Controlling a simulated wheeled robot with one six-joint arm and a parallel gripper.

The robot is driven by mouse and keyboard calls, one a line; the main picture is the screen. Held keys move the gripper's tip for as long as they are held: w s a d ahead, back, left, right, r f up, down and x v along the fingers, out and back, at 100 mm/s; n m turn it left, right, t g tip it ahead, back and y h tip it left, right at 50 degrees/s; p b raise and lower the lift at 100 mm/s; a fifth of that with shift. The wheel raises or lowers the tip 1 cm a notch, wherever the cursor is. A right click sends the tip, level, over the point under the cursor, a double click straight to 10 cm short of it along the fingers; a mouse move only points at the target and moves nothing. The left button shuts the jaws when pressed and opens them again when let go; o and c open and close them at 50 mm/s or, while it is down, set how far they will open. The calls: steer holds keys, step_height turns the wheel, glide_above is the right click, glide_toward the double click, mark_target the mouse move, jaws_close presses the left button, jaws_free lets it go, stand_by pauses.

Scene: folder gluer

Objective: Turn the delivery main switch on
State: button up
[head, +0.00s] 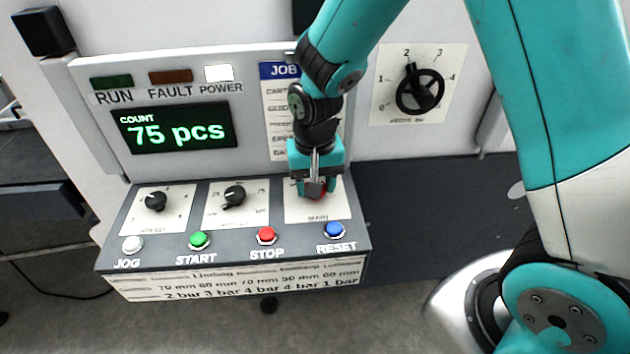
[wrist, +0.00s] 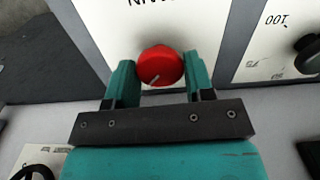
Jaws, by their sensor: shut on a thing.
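The main switch is a round red knob (wrist: 160,64) with a light pointer mark, on a white plate (head: 318,208) labelled MAIN at the right of the sloping panel. In the wrist view the plate is upside down and the mark points toward the lower left. My gripper (head: 315,188) reaches down over the knob with one finger on each side, shut on it. The ON and OFF marks cannot be read.
Two black knobs (head: 155,201) (head: 234,196) sit left of the switch. JOG, START (head: 198,240), STOP (head: 267,235) and RESET (head: 334,230) buttons lie along the front. The white POWER lamp (head: 218,73) looks bright; the display (head: 174,127) reads 75 pcs. A black handwheel (head: 420,92) is at the right.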

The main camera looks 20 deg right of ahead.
steer(key=shift+m, duration=0.4)
steer(key=o, duration=0.9)
step_height(320, 180, up, 18)
steer(key=shift+f+b, duration=0.25)
steer(key=shift+b, duration=0.65)
steer(key=s+a+n+y, duration=0.1)
steer(key=s+n, duration=0.2)
steer(key=s, duration=0.3)
steer(key=s+a+f+n+y, duration=0.1)
steer(key=s+a+n, duration=0.1)
steer(key=s+n, duration=0.2)
steer(key=s+a+n+y, duration=0.1)
steer(key=s+n, duration=0.3)
steer(key=s, duration=0.5)
steer(key=shift+a+f+y, duration=0.2)
steer(key=shift+a+y, duration=0.1)
steer(key=shift+y, duration=0.3)
